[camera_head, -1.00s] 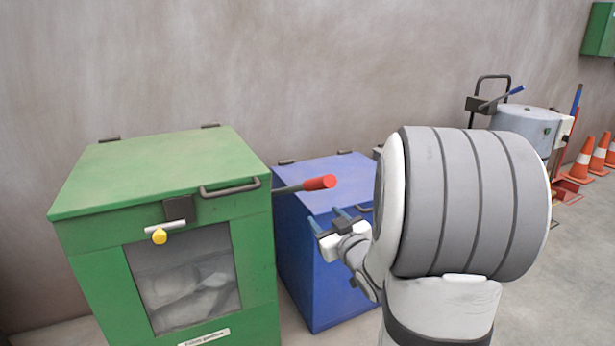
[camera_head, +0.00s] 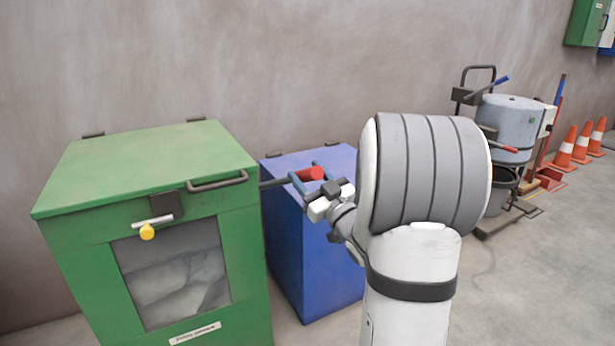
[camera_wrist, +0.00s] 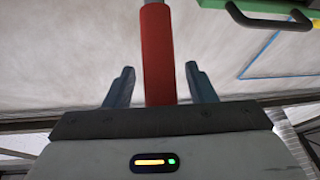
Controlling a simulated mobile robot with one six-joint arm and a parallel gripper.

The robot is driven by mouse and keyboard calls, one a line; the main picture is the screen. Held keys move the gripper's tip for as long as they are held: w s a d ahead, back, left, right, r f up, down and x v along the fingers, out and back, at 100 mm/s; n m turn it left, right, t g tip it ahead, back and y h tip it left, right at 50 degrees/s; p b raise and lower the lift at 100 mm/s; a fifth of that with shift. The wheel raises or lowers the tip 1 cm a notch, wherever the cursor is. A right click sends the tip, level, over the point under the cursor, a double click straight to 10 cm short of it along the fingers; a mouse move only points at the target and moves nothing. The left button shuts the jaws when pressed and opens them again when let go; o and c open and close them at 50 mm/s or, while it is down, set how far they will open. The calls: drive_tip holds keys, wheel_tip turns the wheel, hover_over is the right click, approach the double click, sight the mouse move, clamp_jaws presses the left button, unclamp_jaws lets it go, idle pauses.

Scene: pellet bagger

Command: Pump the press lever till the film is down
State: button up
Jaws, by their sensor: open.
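The press lever is a dark rod with a red grip (camera_head: 310,174), sticking out from the right side of the green press (camera_head: 85,240). A window in the press front shows pale, crumpled film (camera_head: 180,285) inside. My gripper (camera_head: 310,178) is open at the red grip, with one blue finger on each side of it. In the wrist view the red grip (camera_wrist: 158,55) runs between the two fingers (camera_wrist: 158,85), with a gap on both sides. Whether the palm touches the grip's end I cannot tell.
A blue bin (camera_head: 320,260) stands right of the press, beneath the lever. A yellow-knobbed latch (camera_head: 147,231) is on the press front. Further right are a grey drum machine (camera_head: 512,125) and orange cones (camera_head: 568,145).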

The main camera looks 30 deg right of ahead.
drive_tip(key=shift+w+r, duration=0.1)
drive_tip(key=shift+w, duration=0.1)
clamp_jaws()
idle(0.5)
